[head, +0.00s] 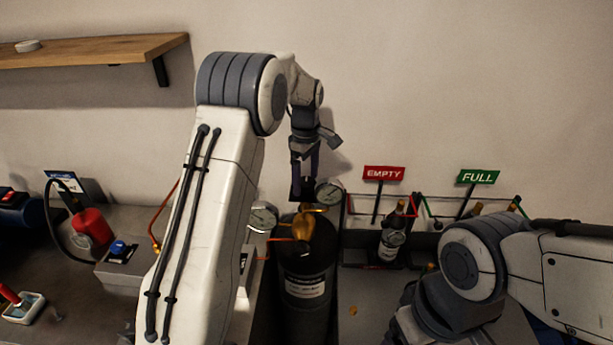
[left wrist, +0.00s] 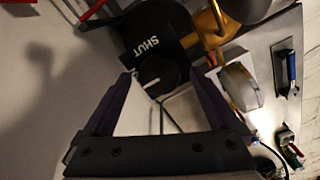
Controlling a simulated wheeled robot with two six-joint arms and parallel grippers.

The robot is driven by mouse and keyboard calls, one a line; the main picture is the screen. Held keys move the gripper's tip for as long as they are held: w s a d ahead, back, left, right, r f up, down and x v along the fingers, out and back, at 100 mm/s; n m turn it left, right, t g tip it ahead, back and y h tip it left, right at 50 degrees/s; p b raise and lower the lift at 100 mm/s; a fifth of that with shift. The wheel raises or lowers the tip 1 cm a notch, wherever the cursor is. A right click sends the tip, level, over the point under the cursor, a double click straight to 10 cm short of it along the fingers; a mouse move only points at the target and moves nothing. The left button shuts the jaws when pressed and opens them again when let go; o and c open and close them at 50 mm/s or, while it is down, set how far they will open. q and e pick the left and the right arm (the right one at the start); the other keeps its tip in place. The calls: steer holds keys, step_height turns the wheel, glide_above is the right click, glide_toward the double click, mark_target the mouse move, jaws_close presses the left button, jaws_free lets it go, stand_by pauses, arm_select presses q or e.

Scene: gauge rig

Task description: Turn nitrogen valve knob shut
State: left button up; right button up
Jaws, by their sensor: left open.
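The black nitrogen cylinder (head: 305,265) stands at the centre of the head view, with a brass regulator (head: 303,226) and round gauges (head: 328,193) at its top. My left gripper (head: 304,172) points down above the regulator. In the left wrist view, a dark knob with a white line (left wrist: 151,80) lies between the open fingertips of my left gripper (left wrist: 162,74). A black plate marked SHUT (left wrist: 148,46) is just beyond it. Whether the fingers touch the knob cannot be told. My right arm shows, but its gripper does not.
A second gauge (head: 263,217) sits left of the regulator. A rack with a bottle (head: 391,238) and EMPTY (head: 384,173) and FULL (head: 478,177) signs stands to the right. A red container (head: 93,228) is on the left bench. A wooden shelf (head: 90,50) hangs upper left.

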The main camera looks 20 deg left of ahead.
arm_select(q)
steer(key=shift+d, duration=0.1)
steer(key=c, duration=1.4)
steer(key=shift+o, duration=0.2)
steer(key=m+p, duration=0.1)
steer(key=m, duration=0.2)
steer(key=shift+r+m, duration=0.1)
steer(key=shift+m, duration=0.3)
steer(key=m+p, duration=0.1)
steer(key=m, duration=0.3)
steer(key=shift+m, duration=0.3)
steer(key=m+p, duration=0.1)
steer(key=m, duration=0.3)
steer(key=shift+w+m+p, duration=0.1)
steer(key=shift+m+p, duration=0.3)
steer(key=shift+m, duration=2.4)
